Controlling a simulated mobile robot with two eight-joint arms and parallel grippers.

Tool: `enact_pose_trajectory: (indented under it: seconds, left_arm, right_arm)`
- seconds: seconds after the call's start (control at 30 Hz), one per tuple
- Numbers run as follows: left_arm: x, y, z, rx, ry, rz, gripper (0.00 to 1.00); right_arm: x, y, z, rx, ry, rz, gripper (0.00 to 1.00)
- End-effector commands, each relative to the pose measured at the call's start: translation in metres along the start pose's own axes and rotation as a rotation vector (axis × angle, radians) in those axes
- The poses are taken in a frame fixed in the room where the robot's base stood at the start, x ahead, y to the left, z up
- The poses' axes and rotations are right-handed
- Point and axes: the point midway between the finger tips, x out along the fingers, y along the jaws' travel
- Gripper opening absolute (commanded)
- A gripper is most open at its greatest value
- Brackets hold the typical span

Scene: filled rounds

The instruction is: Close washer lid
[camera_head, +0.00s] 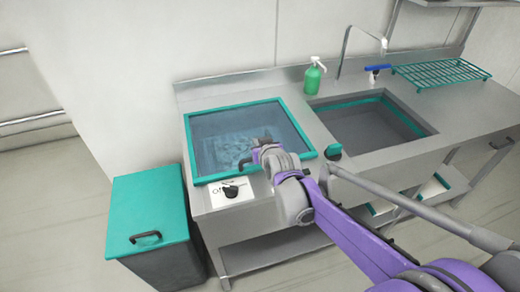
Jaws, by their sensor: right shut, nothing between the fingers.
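The washer lid (230,122) is a dark see-through panel with a teal frame, set in the left part of the steel counter. It looks flat over the washer, level with the counter top. My right gripper (252,154) is at the lid's front edge, right of its middle, shut and empty. It overlaps the lid in the picture; whether it touches the lid is hard to tell. My right wrist and arm hide part of the lid's front frame. A white panel with a black knob (230,191) is on the washer front below the lid. My left gripper is out of view.
A sink (370,122) lies right of the lid, with a green spray bottle (313,77) behind and between them. A green wire rack (440,74) is at the back right. A teal-lidded bin (150,203) stands on the floor at left.

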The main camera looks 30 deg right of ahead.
Motion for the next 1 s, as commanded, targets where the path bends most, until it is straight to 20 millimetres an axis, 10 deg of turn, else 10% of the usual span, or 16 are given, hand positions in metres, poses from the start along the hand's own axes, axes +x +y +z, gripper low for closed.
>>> enact_pose_trajectory:
  seconds: [0.4, 0.87, 1.0]
  left_arm:
    - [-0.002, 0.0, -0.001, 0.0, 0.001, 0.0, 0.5]
    - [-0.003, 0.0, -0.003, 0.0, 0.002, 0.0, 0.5]
    - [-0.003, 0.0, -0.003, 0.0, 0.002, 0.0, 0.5]
  right_arm:
    - [-0.076, 0.001, 0.019, 0.001, -0.001, 0.002, 0.0]
    - [-0.095, 0.0, 0.025, -0.001, -0.006, -0.001, 0.0]
    - [-0.111, -0.024, 0.054, -0.02, -0.105, -0.051, 0.0]
